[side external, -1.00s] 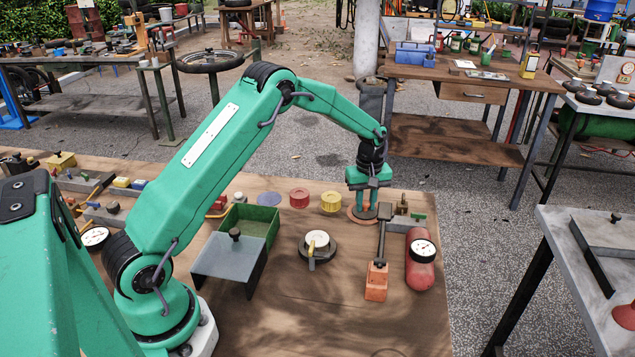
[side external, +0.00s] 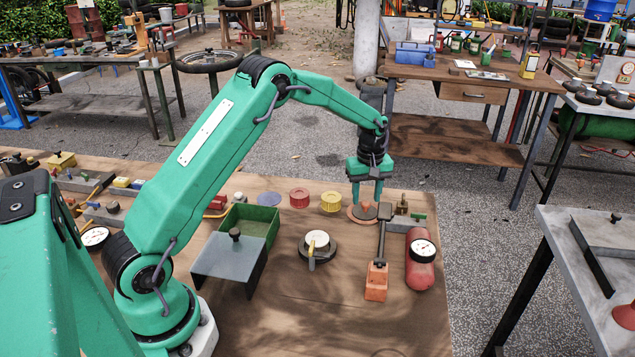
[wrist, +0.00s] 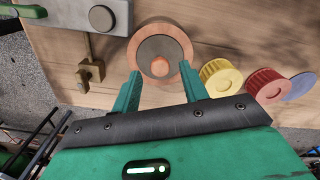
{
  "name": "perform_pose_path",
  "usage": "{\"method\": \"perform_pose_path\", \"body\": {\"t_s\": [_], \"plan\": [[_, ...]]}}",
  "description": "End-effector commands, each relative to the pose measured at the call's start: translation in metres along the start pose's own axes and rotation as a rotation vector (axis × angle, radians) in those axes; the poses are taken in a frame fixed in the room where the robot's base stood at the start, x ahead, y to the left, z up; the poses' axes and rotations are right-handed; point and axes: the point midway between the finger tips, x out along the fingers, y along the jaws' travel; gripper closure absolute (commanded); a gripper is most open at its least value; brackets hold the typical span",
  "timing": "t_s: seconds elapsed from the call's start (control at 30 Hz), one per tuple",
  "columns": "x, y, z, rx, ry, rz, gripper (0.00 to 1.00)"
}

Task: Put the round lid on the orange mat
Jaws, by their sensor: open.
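In the side external view the lid (side external: 364,213) and mat (side external: 353,218) are at the far right part of the board, partly covered by my fingers.
A yellow cap (side external: 331,202), a red cap (side external: 299,198) and a blue disc (side external: 269,199) lie left of the mat. An orange-based tool (side external: 376,281) and a red tank with a gauge (side external: 420,270) stand close at the right. Bare wood lies in front.

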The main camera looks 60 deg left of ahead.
Motion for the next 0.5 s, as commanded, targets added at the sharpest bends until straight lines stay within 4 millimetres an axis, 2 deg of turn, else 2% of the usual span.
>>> {"method": "perform_pose_path", "body": {"t_s": [0.3,0.5], "plan": [[-0.054,0.001,0.000,0.000,0.002,0.003,0.56],[-0.080,0.001,0.000,0.000,0.001,0.002,0.56]]}}
